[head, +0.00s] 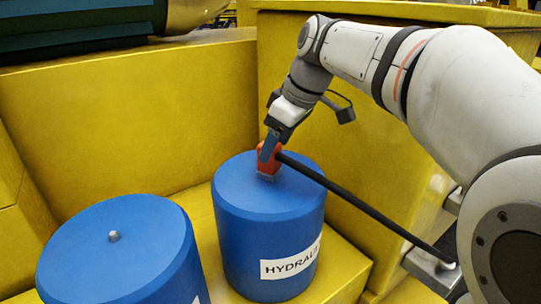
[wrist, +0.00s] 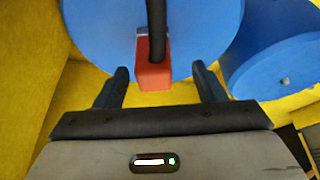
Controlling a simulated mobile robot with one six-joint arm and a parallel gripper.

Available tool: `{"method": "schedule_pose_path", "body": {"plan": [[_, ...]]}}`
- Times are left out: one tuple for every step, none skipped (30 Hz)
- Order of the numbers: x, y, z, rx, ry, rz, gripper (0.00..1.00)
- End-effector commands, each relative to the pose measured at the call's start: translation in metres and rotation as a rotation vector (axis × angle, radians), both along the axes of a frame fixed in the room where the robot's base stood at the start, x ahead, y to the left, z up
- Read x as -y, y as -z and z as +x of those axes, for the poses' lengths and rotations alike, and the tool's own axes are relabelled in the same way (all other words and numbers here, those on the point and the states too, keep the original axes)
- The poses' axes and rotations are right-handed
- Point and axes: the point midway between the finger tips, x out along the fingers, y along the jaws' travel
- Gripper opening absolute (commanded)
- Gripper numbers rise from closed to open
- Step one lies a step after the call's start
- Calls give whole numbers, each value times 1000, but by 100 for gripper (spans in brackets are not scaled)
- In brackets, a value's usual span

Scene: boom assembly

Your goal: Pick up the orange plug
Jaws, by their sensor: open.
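My gripper (head: 270,150) is at the plug from above. In the wrist view my gripper (wrist: 160,80) is open, its fingers on either side of the plug with a visible gap on each side.
A second blue drum (head: 120,255) with a small metal knob (head: 114,236) stands to the left. Yellow walls (head: 130,110) rise behind and to the right (head: 380,140). The hose runs to a metal fitting (head: 430,262) at lower right.

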Motion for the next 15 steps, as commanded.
{"method": "schedule_pose_path", "body": {"plan": [[-1,4,2,-3,2,-1,64],[-2,7,3,-3,5,-1,64],[-3,11,5,-5,6,-1,64],[-5,14,7,-3,8,-1,64],[-6,19,8,-5,9,-1,64],[-9,24,11,-4,11,-1,64],[-10,29,12,-4,12,-1,64],[-10,33,13,-5,14,-1,64],[-11,38,14,-4,15,0,64],[-12,40,15,-1,16,0,64],[-12,43,15,-2,17,0,64],[-13,45,16,-2,18,0,64],[-13,46,16,-1,18,0,64],[-13,46,16,0,18,0,64],[-13,47,16,1,19,0,64]]}}
